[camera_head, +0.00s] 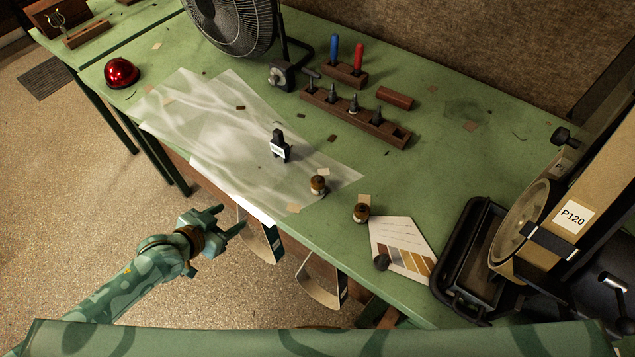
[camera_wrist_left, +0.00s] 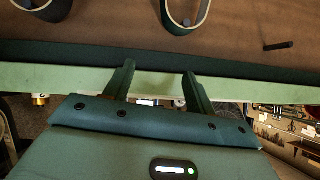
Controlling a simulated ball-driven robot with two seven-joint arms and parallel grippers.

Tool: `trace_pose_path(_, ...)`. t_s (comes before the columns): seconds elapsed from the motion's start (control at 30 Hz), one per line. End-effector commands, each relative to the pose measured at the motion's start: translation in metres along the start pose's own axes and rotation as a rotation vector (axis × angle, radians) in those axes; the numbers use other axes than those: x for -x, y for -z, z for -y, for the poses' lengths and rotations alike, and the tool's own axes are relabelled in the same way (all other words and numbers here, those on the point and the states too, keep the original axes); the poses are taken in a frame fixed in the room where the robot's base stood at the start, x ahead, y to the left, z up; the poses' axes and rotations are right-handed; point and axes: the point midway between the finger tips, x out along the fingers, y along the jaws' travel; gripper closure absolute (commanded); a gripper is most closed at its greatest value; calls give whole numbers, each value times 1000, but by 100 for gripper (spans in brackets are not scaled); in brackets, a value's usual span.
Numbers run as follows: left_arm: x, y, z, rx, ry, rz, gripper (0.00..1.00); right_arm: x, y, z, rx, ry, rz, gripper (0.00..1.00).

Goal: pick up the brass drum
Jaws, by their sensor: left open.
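Two small brown-and-brass drum-shaped pieces stand on the green workbench near its front edge. One drum (camera_head: 318,186) is at the corner of the translucent sheet, and the other drum (camera_head: 361,213) stands to its right, by a printed card. I cannot tell from their looks which is the brass drum. My left gripper (camera_head: 231,219) is open and empty, off the bench's front edge, to the left of both drums and apart from them. Its two fingers (camera_wrist_left: 160,80) also show in the left wrist view, with nothing between them. My right gripper is not in view.
A translucent sheet (camera_head: 215,120) covers the bench's left middle, with a black labelled piece (camera_head: 279,147) on it. Belt loops (camera_head: 322,280) hang below the front edge. A P120 belt sander (camera_head: 545,215) stands right.

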Motion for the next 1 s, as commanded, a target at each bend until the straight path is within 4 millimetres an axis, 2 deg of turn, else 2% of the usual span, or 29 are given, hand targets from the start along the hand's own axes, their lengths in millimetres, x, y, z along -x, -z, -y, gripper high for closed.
trace_pose_path(0.03,10,39,-16,-14,-60,-68,45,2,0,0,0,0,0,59)
trace_pose_path(0.1,25,80,-40,-17,-143,-142,45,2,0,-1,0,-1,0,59)
trace_pose_path(0.2,43,115,-68,-17,-231,-207,45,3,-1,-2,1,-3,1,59)
trace_pose_path(0.23,47,121,-73,-17,-248,-219,45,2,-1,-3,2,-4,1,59)
trace_pose_path(0.37,44,134,-87,-13,-281,-242,45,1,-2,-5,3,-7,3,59)
trace_pose_path(0.7,-30,152,-109,-10,-281,-243,45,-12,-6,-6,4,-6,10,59)
trace_pose_path(0.8,-44,155,-112,-12,-279,-241,45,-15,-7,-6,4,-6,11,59)
trace_pose_path(1.0,-58,161,-118,-11,-280,-242,45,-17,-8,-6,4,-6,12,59)
